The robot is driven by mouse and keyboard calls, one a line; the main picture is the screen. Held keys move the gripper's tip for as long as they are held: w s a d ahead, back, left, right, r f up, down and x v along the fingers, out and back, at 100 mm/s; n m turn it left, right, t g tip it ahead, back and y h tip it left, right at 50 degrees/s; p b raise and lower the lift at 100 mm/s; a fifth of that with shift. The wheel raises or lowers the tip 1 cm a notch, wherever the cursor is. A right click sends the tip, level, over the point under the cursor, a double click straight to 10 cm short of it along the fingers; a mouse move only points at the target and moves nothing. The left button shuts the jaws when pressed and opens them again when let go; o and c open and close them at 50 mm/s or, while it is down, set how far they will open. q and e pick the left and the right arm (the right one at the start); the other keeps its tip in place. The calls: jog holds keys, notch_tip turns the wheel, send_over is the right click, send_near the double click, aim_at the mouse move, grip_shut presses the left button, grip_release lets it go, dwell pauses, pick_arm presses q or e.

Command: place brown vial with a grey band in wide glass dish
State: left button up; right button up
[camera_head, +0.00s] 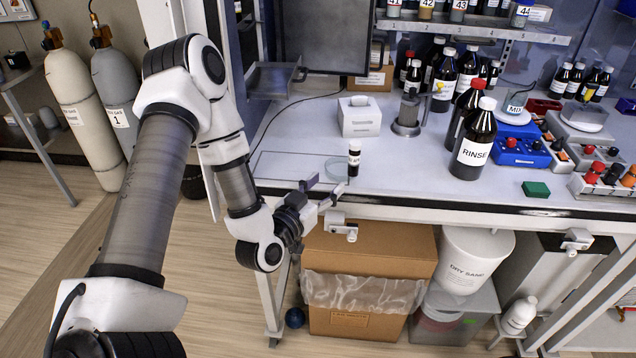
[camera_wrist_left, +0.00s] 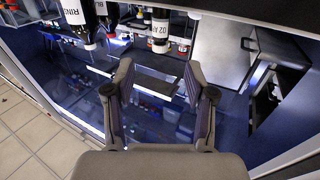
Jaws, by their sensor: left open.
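A small dark vial (camera_head: 354,155) with a pale label band and dark cap stands upright near the front edge of the bench. My left gripper (camera_head: 325,188) is open and empty, just in front and to the left of the vial, at the bench edge. In the left wrist view the open fingers (camera_wrist_left: 157,72) have nothing between them. My right gripper is not in view.
A large RINSE bottle (camera_head: 473,142) stands to the right, with dark bottles behind it. A green block (camera_head: 536,189) lies at right. The bench between vial and RINSE bottle is clear.

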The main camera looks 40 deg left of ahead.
pick_arm(q)
jog(key=d+f+g, duration=0.1)
jog(key=f, duration=0.1)
jog(key=s+d+f+g+h, duration=0.1)
jog(key=d+f, duration=0.1)
jog(key=f, duration=0.1)
jog(key=s+d+f+m+g, duration=0.1)
jog(key=f, duration=0.2)
jog(key=shift+s+d+g+h, duration=0.1)
jog(key=shift+d+g+h, duration=0.05)
jog(key=shift+g+h, duration=0.2)
jog(key=s+d+f+g, duration=0.3)
jog(key=s+f+g, duration=0.4)
jog(key=s, duration=0.5)
jog(key=s+d+f+g, duration=0.4)
jog(key=s+f+g, duration=0.3)
jog(key=s+f, duration=0.5)
jog(key=shift+s, duration=0.4)
